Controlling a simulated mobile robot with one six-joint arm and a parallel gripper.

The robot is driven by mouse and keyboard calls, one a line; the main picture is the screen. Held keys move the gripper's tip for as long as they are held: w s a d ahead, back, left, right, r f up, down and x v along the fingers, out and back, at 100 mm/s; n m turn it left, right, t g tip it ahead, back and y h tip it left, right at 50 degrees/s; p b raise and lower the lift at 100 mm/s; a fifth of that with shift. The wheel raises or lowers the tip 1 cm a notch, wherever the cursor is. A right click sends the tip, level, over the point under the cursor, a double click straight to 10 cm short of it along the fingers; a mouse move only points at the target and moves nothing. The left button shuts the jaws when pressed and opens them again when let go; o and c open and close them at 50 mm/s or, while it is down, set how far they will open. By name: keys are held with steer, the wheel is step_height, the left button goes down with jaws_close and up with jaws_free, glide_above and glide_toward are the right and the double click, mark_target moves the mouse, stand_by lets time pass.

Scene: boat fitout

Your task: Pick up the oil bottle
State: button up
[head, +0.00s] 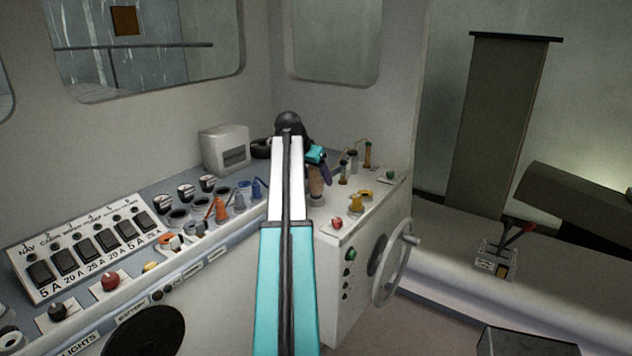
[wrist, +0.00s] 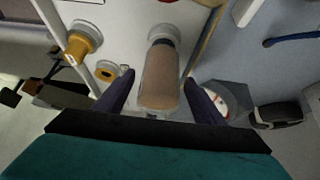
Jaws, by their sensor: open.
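The oil bottle, as I take it, is a tan bottle (wrist: 160,78) with a grey-white end, seen in the wrist view between my two dark fingers. In the head view the bottle (head: 316,184) shows on the console top, just right of my arm and partly hidden. My gripper (wrist: 159,82) is open, with one finger on each side of the bottle. Whether the fingers touch it cannot be told. In the head view my gripper (head: 322,166) is small and mostly behind my arm.
A yellow fitting (wrist: 82,42) and a yellow ring (wrist: 106,70) lie beside the bottle.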

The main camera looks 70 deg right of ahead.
stand_by(0.3)
steer(key=c, duration=1.3)
steer(key=shift+c, duration=0.2)
steer(key=shift+d+r, duration=0.1)
steer(key=shift+r, duration=0.1)
step_height(320, 180, up, 8)
steer(key=b, duration=0.3)
steer(key=shift+r, duration=0.1)
steer(key=shift+r+b, duration=0.35)
steer(key=shift+r, duration=0.4)
steer(key=shift+s, duration=0.1)
